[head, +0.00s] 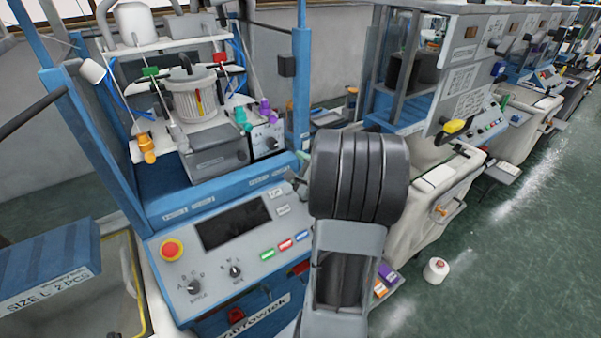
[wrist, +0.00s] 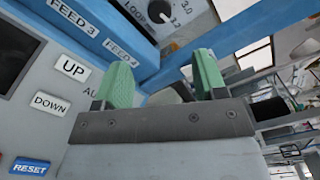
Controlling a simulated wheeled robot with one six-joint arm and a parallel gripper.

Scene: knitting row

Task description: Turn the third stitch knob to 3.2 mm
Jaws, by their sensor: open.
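A dial labelled LOOP (wrist: 163,12) shows at the top of the wrist view, cut off by the edge. It has a dark knob with a white pointer and printed numbers, including 3.0; the exact setting is too unclear to read. A small dark knob on a grey box (head: 271,142) in the head view appears to be the same one. My gripper (wrist: 160,78) is open and empty, its two green fingertips apart, below the dial and not touching it. In the head view my arm hides most of the gripper; a bit of green fingertip (head: 303,156) shows.
A blue rail (wrist: 110,38) with FEED 3 and FEED 4 labels lies between fingertips and dial. The control panel (head: 226,250) below has a red stop button (head: 171,250), a dark screen (head: 234,224) and selector knobs. A white yarn cone (head: 436,271) stands on the floor.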

